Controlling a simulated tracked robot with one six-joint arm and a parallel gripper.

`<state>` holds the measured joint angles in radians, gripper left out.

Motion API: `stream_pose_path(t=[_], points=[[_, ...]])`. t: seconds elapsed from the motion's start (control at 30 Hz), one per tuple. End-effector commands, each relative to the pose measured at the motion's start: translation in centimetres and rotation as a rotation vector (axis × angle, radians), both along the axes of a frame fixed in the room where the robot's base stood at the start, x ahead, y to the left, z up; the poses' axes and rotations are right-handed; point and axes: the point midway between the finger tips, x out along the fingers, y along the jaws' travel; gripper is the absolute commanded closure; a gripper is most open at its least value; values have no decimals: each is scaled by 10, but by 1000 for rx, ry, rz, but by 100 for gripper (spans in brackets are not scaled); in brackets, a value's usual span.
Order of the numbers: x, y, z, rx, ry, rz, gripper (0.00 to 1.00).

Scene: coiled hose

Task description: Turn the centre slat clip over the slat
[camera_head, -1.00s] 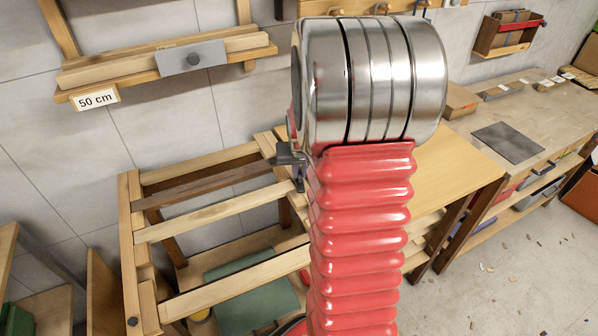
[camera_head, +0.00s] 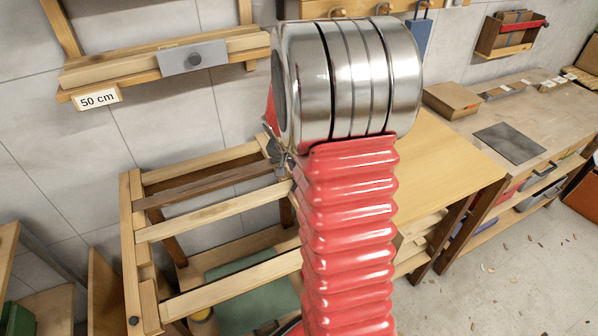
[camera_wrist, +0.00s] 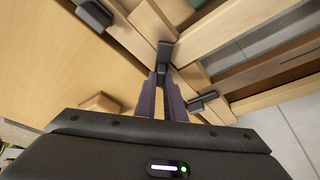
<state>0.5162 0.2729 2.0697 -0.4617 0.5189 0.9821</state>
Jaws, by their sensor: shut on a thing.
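In the wrist view, the two purple fingers of my gripper (camera_wrist: 163,98) are shut on a dark clip (camera_wrist: 165,50), the middle one of three. The clip stands at the wooden rail, near the end of a pale slat (camera_wrist: 245,32). I cannot tell how far it reaches over the slat. In the head view my red arm hides most of the gripper; a small grey part shows at its left edge. The slatted frame there has several slats, including a pale one (camera_head: 205,215) and a dark brown one (camera_head: 205,186).
Other dark clips sit at the lower right (camera_wrist: 203,101) and upper left (camera_wrist: 93,12) of the wrist view. A wooden tabletop (camera_head: 448,165) adjoins the frame on the right. A wall shelf (camera_head: 165,72) is at upper left. Open floor lies at lower right.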

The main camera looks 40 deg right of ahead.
Motion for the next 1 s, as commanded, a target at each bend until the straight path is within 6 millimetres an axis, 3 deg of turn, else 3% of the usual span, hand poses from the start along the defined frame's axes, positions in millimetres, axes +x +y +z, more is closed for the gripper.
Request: stream_pose_path(t=[1.0], points=[[8, 3, -1, 5, -5, -701, 100]])
